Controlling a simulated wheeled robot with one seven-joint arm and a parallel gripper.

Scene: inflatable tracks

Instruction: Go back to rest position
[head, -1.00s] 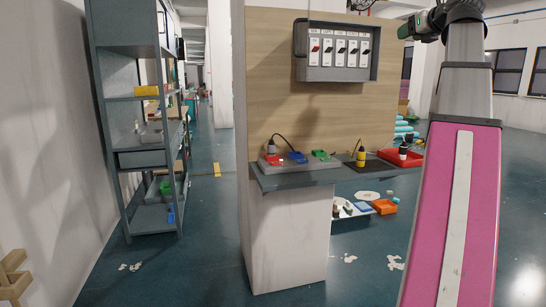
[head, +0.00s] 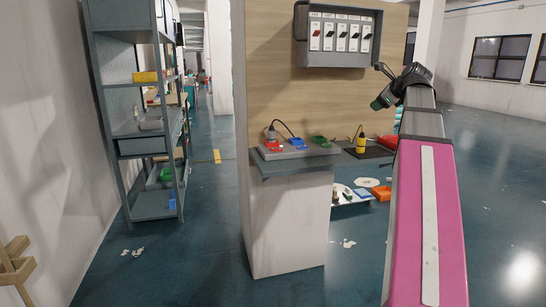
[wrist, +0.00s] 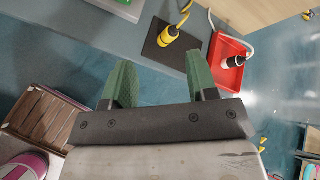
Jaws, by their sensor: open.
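My gripper (wrist: 160,84) shows in the wrist view with its two green fingers apart and nothing between them. It hangs above the floor in front of the grey workbench shelf (wrist: 168,22). In the head view my pink arm rises at the right, and the wrist end sits at its top, right of the wooden panel; the fingers are hard to make out there.
The grey workbench (head: 295,165) carries red, blue and green parts and a yellow tool (head: 361,143) on a black mat. A red tray (wrist: 229,62) lies beside the mat. A metal shelf (head: 150,130) stands left.

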